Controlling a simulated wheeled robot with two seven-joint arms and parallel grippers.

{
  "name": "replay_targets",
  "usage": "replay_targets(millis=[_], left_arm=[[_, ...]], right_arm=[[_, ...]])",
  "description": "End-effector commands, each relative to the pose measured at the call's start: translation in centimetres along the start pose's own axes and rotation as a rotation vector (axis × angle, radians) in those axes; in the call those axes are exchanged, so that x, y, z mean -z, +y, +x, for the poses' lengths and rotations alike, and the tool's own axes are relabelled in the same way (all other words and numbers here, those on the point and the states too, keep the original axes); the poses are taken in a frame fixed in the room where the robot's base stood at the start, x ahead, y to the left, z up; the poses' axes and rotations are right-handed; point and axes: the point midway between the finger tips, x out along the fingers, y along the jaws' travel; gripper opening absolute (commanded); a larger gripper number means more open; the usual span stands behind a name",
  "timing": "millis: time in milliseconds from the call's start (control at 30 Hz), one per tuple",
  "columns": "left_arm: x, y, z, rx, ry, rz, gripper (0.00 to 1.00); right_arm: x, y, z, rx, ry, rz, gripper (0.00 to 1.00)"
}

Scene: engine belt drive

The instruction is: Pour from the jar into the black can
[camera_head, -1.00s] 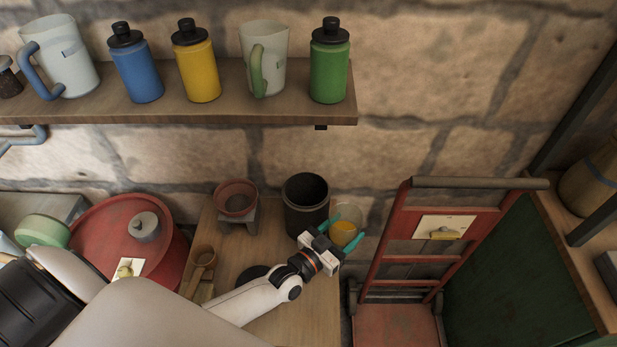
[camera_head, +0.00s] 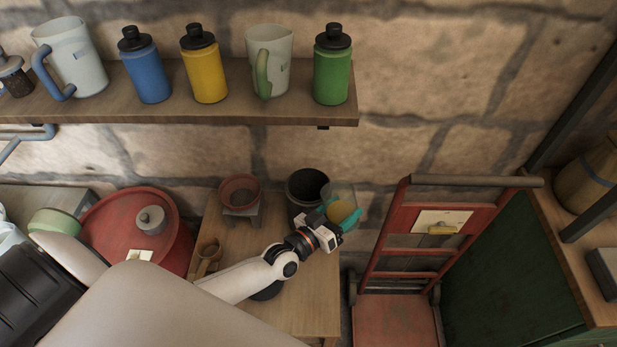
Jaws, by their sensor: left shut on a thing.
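The black can (camera_head: 304,186) stands open-topped at the back of the small wooden table. My left gripper (camera_head: 341,215) has teal fingers and is shut on the jar. The jar looks tilted toward the can, with its upper left side close to the can's rim. I cannot tell whether they touch or whether anything flows out. The gripper hides part of the can's lower front. My right gripper is not in view.
A red drum (camera_head: 135,235) stands left of the wooden table (camera_head: 315,298). A red hand truck (camera_head: 420,250) is at right. A shelf (camera_head: 200,109) with bottles and jugs hangs above.

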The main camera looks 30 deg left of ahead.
Motion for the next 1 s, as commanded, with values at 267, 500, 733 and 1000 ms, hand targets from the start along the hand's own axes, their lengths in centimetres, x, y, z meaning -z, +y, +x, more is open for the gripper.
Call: replay_targets(millis=[267, 500, 733, 1000], left_arm=[[-3.0, -0.1, 0.0, 0.001, -0.003, -0.138, 0.14], [-4.0, 0.4, 0.0, 0.002, -0.003, -0.258, 0.14], [-5.0, 0.5, 0.0, 0.002, -0.003, -0.374, 0.14], [-5.3, 0.5, 0.0, 0.002, -0.002, -0.422, 0.14]], right_arm=[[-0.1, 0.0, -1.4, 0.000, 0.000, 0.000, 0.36], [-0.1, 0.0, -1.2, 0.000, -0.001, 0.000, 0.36], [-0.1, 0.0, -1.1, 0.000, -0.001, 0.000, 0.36], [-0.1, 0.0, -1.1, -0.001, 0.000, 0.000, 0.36]])
